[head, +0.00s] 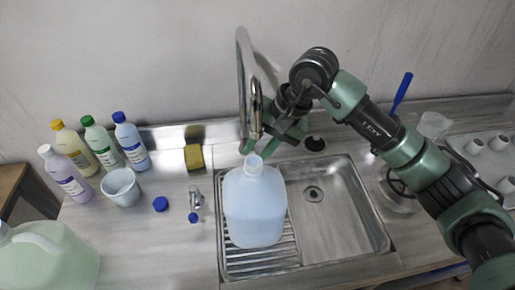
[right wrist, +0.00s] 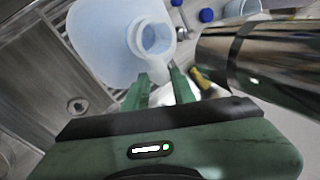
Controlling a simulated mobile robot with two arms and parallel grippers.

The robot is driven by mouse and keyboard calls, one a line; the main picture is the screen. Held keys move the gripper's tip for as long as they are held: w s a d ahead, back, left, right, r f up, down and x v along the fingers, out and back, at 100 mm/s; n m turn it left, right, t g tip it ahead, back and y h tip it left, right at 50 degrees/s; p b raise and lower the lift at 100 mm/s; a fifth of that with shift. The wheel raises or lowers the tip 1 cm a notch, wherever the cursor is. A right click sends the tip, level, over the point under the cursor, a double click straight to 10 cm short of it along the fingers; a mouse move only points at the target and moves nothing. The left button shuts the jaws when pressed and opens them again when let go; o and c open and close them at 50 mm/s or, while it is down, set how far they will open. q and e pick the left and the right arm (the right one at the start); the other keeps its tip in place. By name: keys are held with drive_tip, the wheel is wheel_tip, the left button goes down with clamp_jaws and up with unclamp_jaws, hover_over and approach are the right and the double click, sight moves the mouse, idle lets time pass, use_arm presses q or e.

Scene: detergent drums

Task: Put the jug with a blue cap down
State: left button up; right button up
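The large translucent pale-blue jug (head: 254,205) is upright over the ribbed drainboard of the sink. Its mouth is open and bare, as the right wrist view of the jug (right wrist: 110,35) also shows. Whether its base touches the drainboard I cannot tell. A loose blue cap (head: 160,204) lies on the counter to its left. My right gripper (head: 258,148) reaches in from behind the jug, partly hidden by the tap. In the right wrist view, the fingertips of my right gripper (right wrist: 160,78) are on either side of a pale part of the jug just below its mouth. My left gripper is out of view.
The tall tap (head: 243,90) stands close to my right gripper. The sink basin (head: 345,215) to the right is empty. Several bottles, a white bucket (head: 121,188), a yellow sponge (head: 194,157) and a greenish jug (head: 50,262) stand left. A glass pot (head: 398,195) is right.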

drive_tip(key=shift+o, duration=0.6)
drive_tip(key=shift+r+p, duration=0.85)
drive_tip(key=shift+p, duration=0.25)
drive_tip(key=shift+d+r+b, duration=0.45)
drive_tip(key=shift+r+b, duration=0.15)
drive_tip(key=shift+b, duration=0.25)
drive_tip(key=b+v, duration=0.2)
drive_tip(key=v, duration=0.8)
drive_tip(key=shift+b, duration=0.3)
drive_tip(key=shift+s+a, duration=0.1)
